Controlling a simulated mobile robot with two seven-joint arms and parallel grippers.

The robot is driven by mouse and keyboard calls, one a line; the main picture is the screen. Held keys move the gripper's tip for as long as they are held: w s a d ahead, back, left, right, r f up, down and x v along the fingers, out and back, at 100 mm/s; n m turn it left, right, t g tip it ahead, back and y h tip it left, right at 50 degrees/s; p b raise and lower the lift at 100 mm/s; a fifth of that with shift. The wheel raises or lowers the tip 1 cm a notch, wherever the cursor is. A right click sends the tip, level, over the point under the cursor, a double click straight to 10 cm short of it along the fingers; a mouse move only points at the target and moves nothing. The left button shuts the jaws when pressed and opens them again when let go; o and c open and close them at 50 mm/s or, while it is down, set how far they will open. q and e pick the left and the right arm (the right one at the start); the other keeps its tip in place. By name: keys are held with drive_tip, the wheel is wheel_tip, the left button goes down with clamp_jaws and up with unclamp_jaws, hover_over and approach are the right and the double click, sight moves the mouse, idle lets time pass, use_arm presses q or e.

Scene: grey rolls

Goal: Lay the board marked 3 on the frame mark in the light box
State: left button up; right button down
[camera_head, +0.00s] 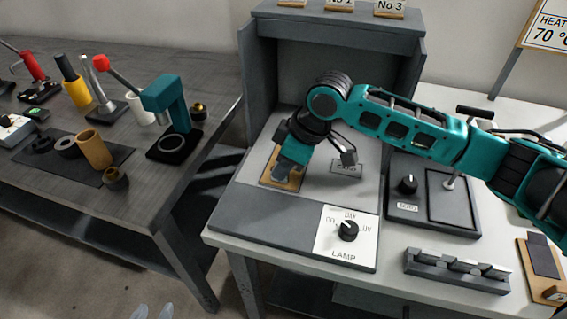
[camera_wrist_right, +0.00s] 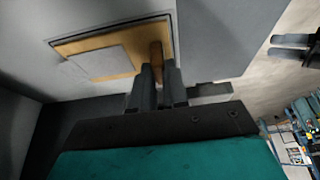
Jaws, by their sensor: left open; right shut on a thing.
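My right gripper (camera_head: 291,165) is inside the grey light box (camera_head: 295,213), shut on the wooden peg of a tan board (camera_head: 283,187). In the right wrist view, the board (camera_wrist_right: 95,62) carries a pale grey sheet, and the gripper's fingers (camera_wrist_right: 158,85) pinch the peg. A dark outline shows along the board's edge; I cannot tell whether it is the frame mark or shadow, or whether the board touches the floor. No number is readable on the board. My left gripper (camera_head: 152,312) shows only pale fingertips, apart and empty, at the bottom edge.
Plates, one reading No 3 (camera_head: 389,9), stand on the box top. A lamp dial (camera_head: 347,231) is at its front. Right are a device with a knob (camera_head: 408,184), a slotted rack (camera_head: 457,270) and another tan board (camera_head: 541,262). Tools crowd the left bench (camera_head: 130,200).

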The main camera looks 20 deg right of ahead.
drive_tip(key=c, duration=1.2)
unclamp_jaws()
drive_tip(key=shift+o, duration=0.4)
drive_tip(key=shift+r, duration=0.1)
drive_tip(key=p+v, duration=0.2)
drive_tip(key=v, duration=1)
